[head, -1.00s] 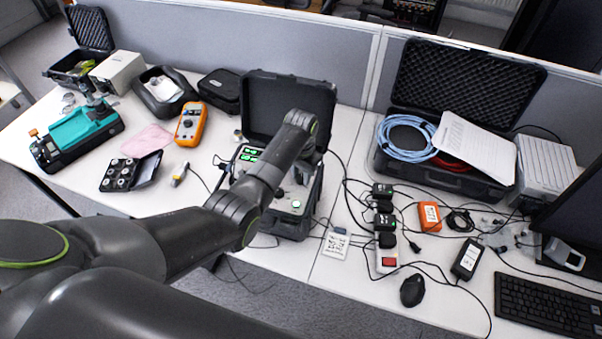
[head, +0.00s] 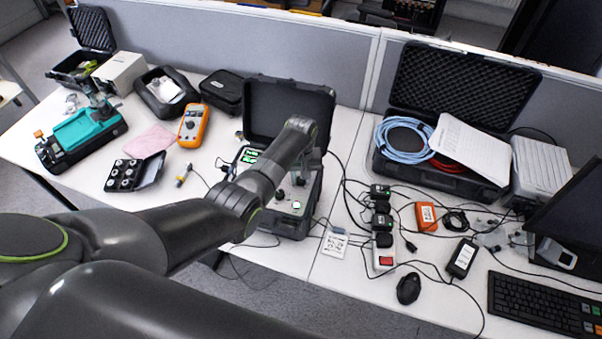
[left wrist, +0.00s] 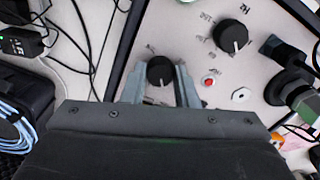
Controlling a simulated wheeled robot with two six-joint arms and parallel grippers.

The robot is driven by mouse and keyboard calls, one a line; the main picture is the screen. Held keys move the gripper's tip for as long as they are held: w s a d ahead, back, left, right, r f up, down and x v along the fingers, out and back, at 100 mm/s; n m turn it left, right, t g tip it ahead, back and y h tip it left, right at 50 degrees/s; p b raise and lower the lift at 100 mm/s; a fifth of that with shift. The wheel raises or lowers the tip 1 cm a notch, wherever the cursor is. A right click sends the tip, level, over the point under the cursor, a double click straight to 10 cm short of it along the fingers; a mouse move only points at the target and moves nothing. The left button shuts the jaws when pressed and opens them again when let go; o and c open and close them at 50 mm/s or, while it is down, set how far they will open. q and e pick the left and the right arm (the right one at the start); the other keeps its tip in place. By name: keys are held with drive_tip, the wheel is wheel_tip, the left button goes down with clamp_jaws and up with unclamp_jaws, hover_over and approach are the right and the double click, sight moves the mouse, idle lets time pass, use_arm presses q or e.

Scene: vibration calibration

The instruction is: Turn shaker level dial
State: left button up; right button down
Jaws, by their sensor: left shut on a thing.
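The shaker unit (head: 283,222) is an open black case with a grey panel and a lit green display (head: 248,155), partly hidden by my left arm. In the left wrist view, my left gripper (left wrist: 161,80) has a finger on each side of a small black dial (left wrist: 160,70) with a pale pointer mark, and is shut on it. The dial's printed label is too blurred to read. A larger black dial (left wrist: 230,36), near an "Hz" marking, stands apart to the upper right. In the head view my left arm's wrist hides the fingertips. My right gripper is not in view.
On the panel, a red button (left wrist: 208,82) and a dark upright fitting (left wrist: 290,80) are right of the gripper. The raised case lid (head: 288,108) stands behind. An orange multimeter (head: 193,125) lies left; cables and a power strip (head: 384,250) lie right.

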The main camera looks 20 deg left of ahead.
use_arm(q)
drive_tip(key=n, duration=0.4)
drive_tip(key=shift+r+n, duration=0.1)
drive_tip(key=shift+n, duration=0.2)
drive_tip(key=n, duration=0.4)
drive_tip(key=shift+w+n, duration=0.1)
drive_tip(key=shift+n, duration=0.2)
drive_tip(key=n, duration=0.9)
drive_tip(key=shift+n, duration=0.4)
drive_tip(key=o, duration=1)
